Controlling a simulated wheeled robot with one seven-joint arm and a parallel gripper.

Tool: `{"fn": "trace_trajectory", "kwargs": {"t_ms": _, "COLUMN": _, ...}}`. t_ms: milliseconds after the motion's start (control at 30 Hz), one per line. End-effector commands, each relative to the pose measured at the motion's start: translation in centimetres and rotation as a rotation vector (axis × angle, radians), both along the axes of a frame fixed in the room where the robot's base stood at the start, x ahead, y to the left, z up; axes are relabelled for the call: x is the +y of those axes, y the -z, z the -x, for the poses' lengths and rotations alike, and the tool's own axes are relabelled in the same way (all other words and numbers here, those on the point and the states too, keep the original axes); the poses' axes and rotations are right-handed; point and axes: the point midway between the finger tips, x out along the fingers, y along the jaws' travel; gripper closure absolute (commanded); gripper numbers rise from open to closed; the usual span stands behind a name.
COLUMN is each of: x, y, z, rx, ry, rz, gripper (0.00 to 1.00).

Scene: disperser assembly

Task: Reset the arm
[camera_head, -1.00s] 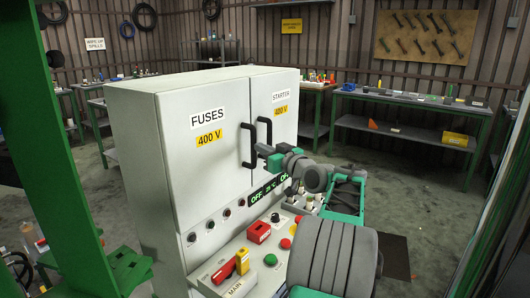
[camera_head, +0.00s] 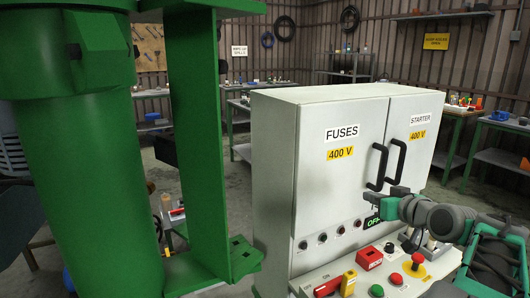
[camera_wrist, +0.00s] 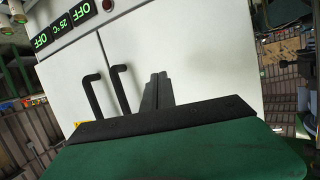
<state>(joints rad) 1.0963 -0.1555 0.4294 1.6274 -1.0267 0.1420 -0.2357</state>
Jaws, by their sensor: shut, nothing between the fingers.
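My gripper (camera_head: 392,197) is in front of the white cabinet's doors at the right of the head view, just below the black door handles (camera_head: 388,163). In the wrist view its dark fingers (camera_wrist: 156,92) are together with nothing between them. Behind them stand the white cabinet doors (camera_wrist: 192,65) and the two handles (camera_wrist: 107,90), tilted in the picture. The fingers look apart from the handles, though the exact gap cannot be told. My arm's grey and green links run off the right edge of the head view.
The white cabinet (camera_head: 275,170) is labelled FUSES and STARTER. Its sloping panel below carries a red emergency button (camera_head: 417,260), a green button (camera_head: 376,290) and switches. A thick green column (camera_head: 90,180) fills the left. Workbenches (camera_head: 152,93) stand along the walls.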

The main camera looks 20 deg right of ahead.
Motion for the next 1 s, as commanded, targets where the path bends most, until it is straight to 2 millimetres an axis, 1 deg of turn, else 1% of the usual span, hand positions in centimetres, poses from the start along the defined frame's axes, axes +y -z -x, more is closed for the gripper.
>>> {"fn": "trace_trajectory", "kwargs": {"t_ms": 33, "x": 4.5, "y": -0.7, "z": -1.4, "rx": 0.082, "ry": -0.039, "rz": -0.008, "gripper": 1.00}}
{"fn": "trace_trajectory", "kwargs": {"t_ms": 67, "x": 6.8, "y": -0.1, "z": -1.8, "rx": 0.138, "ry": -0.051, "rz": -0.016, "gripper": 1.00}}
{"fn": "trace_trajectory", "kwargs": {"t_ms": 100, "x": 9.9, "y": 0.6, "z": -1.9, "rx": 0.212, "ry": -0.068, "rz": -0.022, "gripper": 1.00}}
{"fn": "trace_trajectory", "kwargs": {"t_ms": 167, "x": 14.4, "y": 1.8, "z": -1.3, "rx": 0.326, "ry": -0.087, "rz": -0.027, "gripper": 1.00}}
{"fn": "trace_trajectory", "kwargs": {"t_ms": 200, "x": 17.3, "y": 2.5, "z": -0.4, "rx": 0.402, "ry": -0.098, "rz": -0.029, "gripper": 1.00}}
{"fn": "trace_trajectory", "kwargs": {"t_ms": 267, "x": 21.3, "y": 3.6, "z": 1.7, "rx": 0.513, "ry": -0.108, "rz": -0.024, "gripper": 1.00}}
{"fn": "trace_trajectory", "kwargs": {"t_ms": 300, "x": 23.7, "y": 4.2, "z": 3.5, "rx": 0.587, "ry": -0.113, "rz": -0.019, "gripper": 1.00}}
{"fn": "trace_trajectory", "kwargs": {"t_ms": 367, "x": 26.7, "y": 5.2, "z": 6.7, "rx": 0.694, "ry": -0.111, "rz": -0.006, "gripper": 1.00}}
{"fn": "trace_trajectory", "kwargs": {"t_ms": 400, "x": 28.2, "y": 5.7, "z": 8.9, "rx": 0.758, "ry": -0.108, "rz": 0.004, "gripper": 1.00}}
{"fn": "trace_trajectory", "kwargs": {"t_ms": 500, "x": 30.4, "y": 7.0, "z": 13.8, "rx": 0.886, "ry": -0.089, "rz": 0.028, "gripper": 1.00}}
{"fn": "trace_trajectory", "kwargs": {"t_ms": 600, "x": 31.2, "y": 7.9, "z": 16.9, "rx": 0.960, "ry": -0.069, "rz": 0.044, "gripper": 1.00}}
{"fn": "trace_trajectory", "kwargs": {"t_ms": 633, "x": 31.2, "y": 8.0, "z": 17.4, "rx": 0.972, "ry": -0.066, "rz": 0.046, "gripper": 1.00}}
{"fn": "trace_trajectory", "kwargs": {"t_ms": 733, "x": 31.3, "y": 8.5, "z": 18.0, "rx": 0.987, "ry": -0.058, "rz": 0.048, "gripper": 1.00}}
{"fn": "trace_trajectory", "kwargs": {"t_ms": 1000, "x": 31.2, "y": 8.5, "z": 17.9, "rx": 0.986, "ry": -0.058, "rz": 0.048, "gripper": 1.00}}
